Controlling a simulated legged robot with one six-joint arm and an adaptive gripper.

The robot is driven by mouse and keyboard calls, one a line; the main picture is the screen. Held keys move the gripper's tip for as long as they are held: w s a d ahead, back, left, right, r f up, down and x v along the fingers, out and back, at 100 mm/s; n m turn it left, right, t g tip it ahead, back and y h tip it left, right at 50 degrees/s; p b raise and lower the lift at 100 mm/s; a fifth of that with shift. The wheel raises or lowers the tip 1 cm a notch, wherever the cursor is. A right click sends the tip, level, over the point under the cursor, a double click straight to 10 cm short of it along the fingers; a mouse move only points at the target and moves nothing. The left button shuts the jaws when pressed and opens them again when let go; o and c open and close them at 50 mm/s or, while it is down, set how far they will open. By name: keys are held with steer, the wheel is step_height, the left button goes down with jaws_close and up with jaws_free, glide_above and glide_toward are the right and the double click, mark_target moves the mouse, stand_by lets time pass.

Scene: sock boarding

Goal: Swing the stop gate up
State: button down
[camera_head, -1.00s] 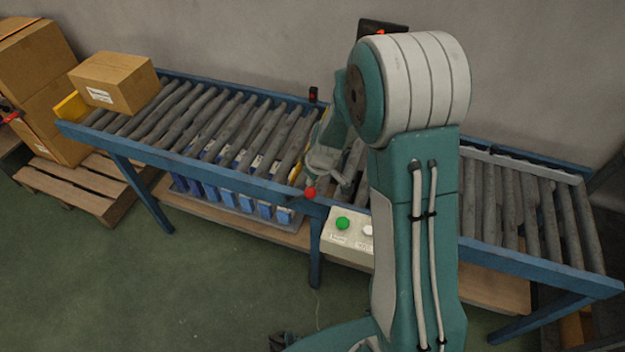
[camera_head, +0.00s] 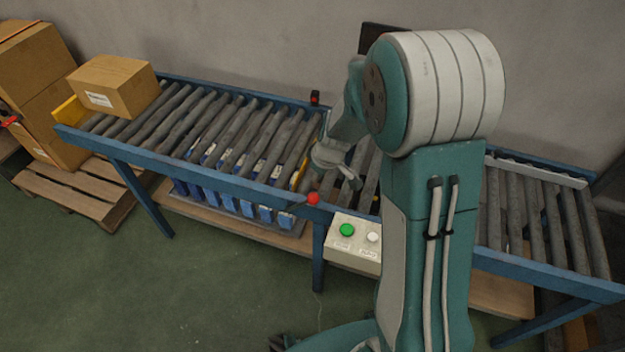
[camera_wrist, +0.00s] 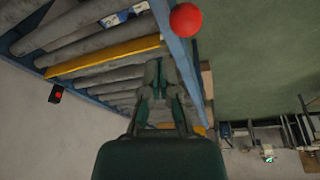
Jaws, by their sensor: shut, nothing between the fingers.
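The stop gate shows in the wrist view as a yellow bar (camera_wrist: 105,57) lying low between the rollers, across the conveyor. In the head view only a thin yellow piece (camera_head: 299,175) of it shows. A red ball knob (camera_head: 313,198) sits at the conveyor's front rail near the gate's end; it also shows in the wrist view (camera_wrist: 185,20). My gripper (camera_head: 352,183) is shut and empty above the rollers, to the right of the knob and apart from it. In the wrist view its fingers (camera_wrist: 163,65) point toward the front rail.
A control box with a green button (camera_head: 347,230) and a white button hangs on the front rail below the knob. A cardboard box (camera_head: 115,85) stands at the conveyor's left end by a yellow plate (camera_head: 70,112). A small black sensor (camera_head: 315,97) is on the back rail.

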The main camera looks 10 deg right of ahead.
steer(key=s+d+r, duration=0.1)
steer(key=s+d, duration=0.4)
steer(key=shift+d+r, duration=0.35)
steer(key=shift+d, duration=0.1)
steer(key=s+a+r+m+t, duration=0.1)
steer(key=s+a+r+m, duration=0.15)
steer(key=r, duration=0.45)
steer(key=s+a+r+m, duration=0.1)
steer(key=s+a+r, duration=0.1)
steer(key=s+r, duration=0.3)
steer(key=s+a+r+m+t+h, duration=0.1)
steer(key=s+r+m, duration=0.3)
steer(key=s+r, duration=0.5)
steer(key=s, duration=0.2)
steer(key=shift+s+t+h, duration=0.3)
steer(key=shift+s+t, duration=0.1)
